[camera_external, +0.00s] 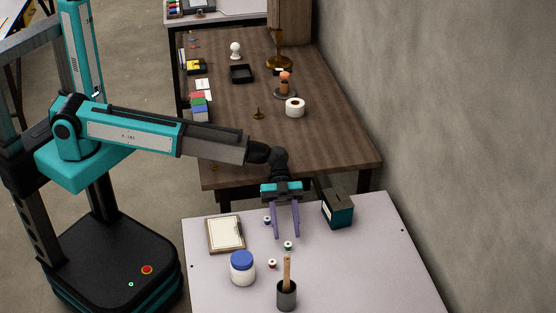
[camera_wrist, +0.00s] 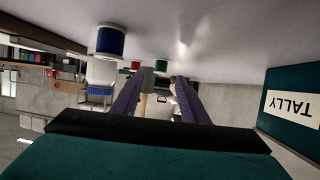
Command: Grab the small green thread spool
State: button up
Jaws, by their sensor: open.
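The small green thread spool (camera_external: 288,246) stands on the light table, just in front of my fingertips in the external view. In the wrist view the green spool (camera_wrist: 161,65) shows small, beyond the gap between my fingers. My gripper (camera_external: 285,236) is open, its two purple fingers spread and empty. In the wrist view my gripper (camera_wrist: 160,82) has its fingers either side of the view's middle. A blue spool (camera_external: 267,220) is left of the fingers, and a red spool (camera_external: 272,264) is nearer the camera than the green one.
A white jar with a blue lid (camera_external: 242,269) and a grey cup with a wooden-handled tool (camera_external: 287,295) stand near the spools. A clipboard (camera_external: 225,234) lies left. A dark green box (camera_external: 337,209) stands right. The table's right side (camera_external: 380,260) is clear.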

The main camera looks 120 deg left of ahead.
aim_at(288, 246)
jog(key=shift+f+x, duration=0.25)
jog(key=shift+x, duration=1.4)
jog(key=shift+s+a, duration=0.1)
jog(key=shift+s, duration=0.05)
grip_shut()
